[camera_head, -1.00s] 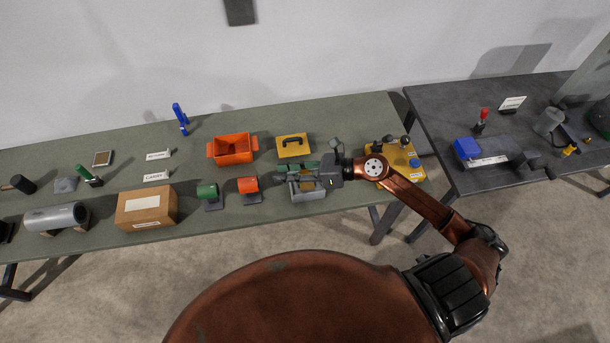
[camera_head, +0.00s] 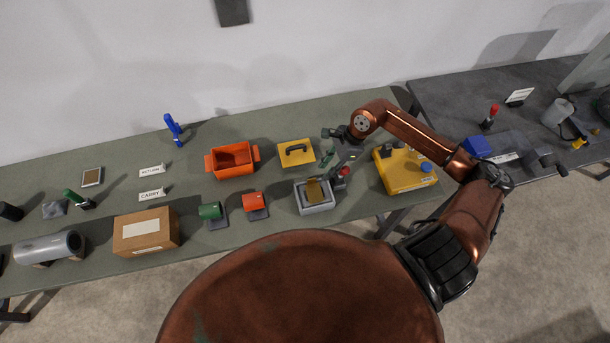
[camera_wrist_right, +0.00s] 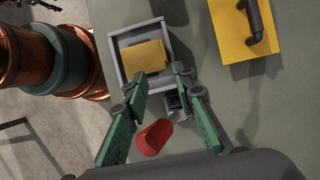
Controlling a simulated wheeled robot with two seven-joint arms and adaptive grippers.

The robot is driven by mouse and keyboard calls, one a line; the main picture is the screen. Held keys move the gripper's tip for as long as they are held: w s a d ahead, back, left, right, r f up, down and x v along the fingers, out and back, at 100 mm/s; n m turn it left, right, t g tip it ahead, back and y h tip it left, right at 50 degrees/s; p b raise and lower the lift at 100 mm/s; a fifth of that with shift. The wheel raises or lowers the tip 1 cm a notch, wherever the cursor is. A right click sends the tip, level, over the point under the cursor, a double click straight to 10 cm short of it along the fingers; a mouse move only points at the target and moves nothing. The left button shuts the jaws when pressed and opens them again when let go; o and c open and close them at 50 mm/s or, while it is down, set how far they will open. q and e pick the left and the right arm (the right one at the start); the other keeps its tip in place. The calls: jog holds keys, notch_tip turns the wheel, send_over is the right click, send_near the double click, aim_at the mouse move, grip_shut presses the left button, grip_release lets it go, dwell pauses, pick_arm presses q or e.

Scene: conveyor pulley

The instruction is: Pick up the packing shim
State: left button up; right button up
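A brass-yellow block (camera_head: 314,190), which looks like the packing shim, lies in a small grey tray (camera_head: 316,209) near the front edge of the green table. In the right wrist view the yellow block (camera_wrist_right: 144,62) rests inside the tray (camera_wrist_right: 119,41). My right gripper (camera_head: 333,165) is just behind and right of the tray. In the wrist view my right gripper (camera_wrist_right: 158,80) has its green-padded fingers apart, tips near the tray's edge, with nothing gripped. A red-topped item (camera_wrist_right: 154,137) shows between the fingers, beside the tray. My left gripper is out of view.
A yellow control box (camera_head: 402,172) stands right. A dark table (camera_head: 450,105) adjoins at right.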

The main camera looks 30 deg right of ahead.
aim_at(314, 190)
jog(key=shift+w+f, duration=0.45)
jog(key=shift+f, duration=0.05)
jog(key=x, duration=0.2)
jog(key=p+x, duration=0.1)
jog(key=shift+w+a+f, duration=0.15)
jog(key=shift+a, duration=0.4)
jog(key=shift+p+x, duration=0.35)
jog(key=shift+x, duration=0.75)
jog(key=shift+f, duration=0.45)
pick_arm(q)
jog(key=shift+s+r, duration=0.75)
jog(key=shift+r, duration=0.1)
pick_arm(e)
grip_shut()
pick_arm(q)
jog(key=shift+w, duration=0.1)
